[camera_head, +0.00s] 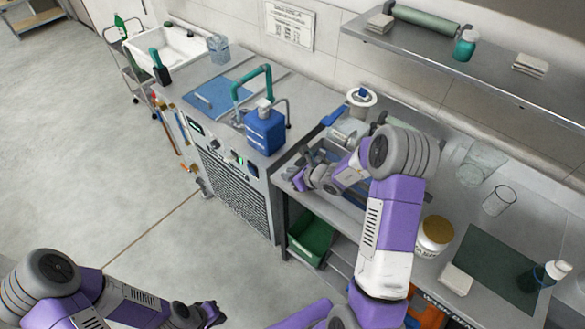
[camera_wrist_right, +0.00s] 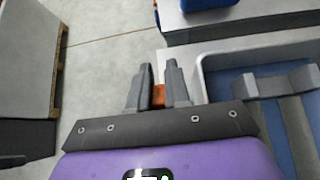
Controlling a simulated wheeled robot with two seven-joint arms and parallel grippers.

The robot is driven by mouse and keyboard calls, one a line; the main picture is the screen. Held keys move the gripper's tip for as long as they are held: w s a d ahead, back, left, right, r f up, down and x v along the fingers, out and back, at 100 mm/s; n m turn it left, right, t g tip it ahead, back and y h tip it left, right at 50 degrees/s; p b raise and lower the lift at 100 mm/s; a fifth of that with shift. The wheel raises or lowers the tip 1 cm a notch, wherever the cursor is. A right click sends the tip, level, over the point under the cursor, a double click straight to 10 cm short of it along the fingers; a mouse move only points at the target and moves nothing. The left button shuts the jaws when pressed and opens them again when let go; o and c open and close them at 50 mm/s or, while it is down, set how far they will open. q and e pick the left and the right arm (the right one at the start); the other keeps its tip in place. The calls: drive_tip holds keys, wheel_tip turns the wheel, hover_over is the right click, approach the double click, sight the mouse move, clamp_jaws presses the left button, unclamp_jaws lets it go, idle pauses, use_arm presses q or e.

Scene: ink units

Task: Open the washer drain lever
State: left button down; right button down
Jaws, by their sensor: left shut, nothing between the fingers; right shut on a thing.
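My right gripper (camera_head: 300,182) is over the left front edge of the metal washer basin (camera_head: 345,200) in the head view. In the right wrist view, the right gripper (camera_wrist_right: 159,88) has its fingers close together on a small orange piece (camera_wrist_right: 159,96), which looks like the drain lever. The lever is mostly hidden by the fingers, and its angle cannot be told. The basin's grey rim and blue inside (camera_wrist_right: 222,72) are just right of the fingers. My left gripper (camera_head: 214,314) is low at the bottom of the head view, shut and empty, away from the washer.
A blue container (camera_head: 265,130) and a green tap (camera_head: 252,80) stand on the unit left of the basin. A green bin (camera_head: 311,238) sits on the shelf below. A white jar (camera_head: 434,236) stands on the right counter.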

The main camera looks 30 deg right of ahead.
drive_tip(key=shift+w+a+f+g+h+p, duration=0.1)
drive_tip(key=shift+w+f+g+h+p, duration=0.1)
drive_tip(key=shift+g+p, duration=0.3)
drive_tip(key=shift+w+f+g+h+p, duration=0.1)
drive_tip(key=shift+f+g+h+p, duration=0.1)
drive_tip(key=shift+g+p, duration=0.3)
drive_tip(key=shift+f+p, duration=0.1)
drive_tip(key=shift+p, duration=0.2)
drive_tip(key=c, duration=1.2)
unclamp_jaws()
drive_tip(key=shift+o, duration=0.2)
drive_tip(key=p+v, duration=0.1)
drive_tip(key=v, duration=0.6)
drive_tip(key=shift+s, duration=0.2)
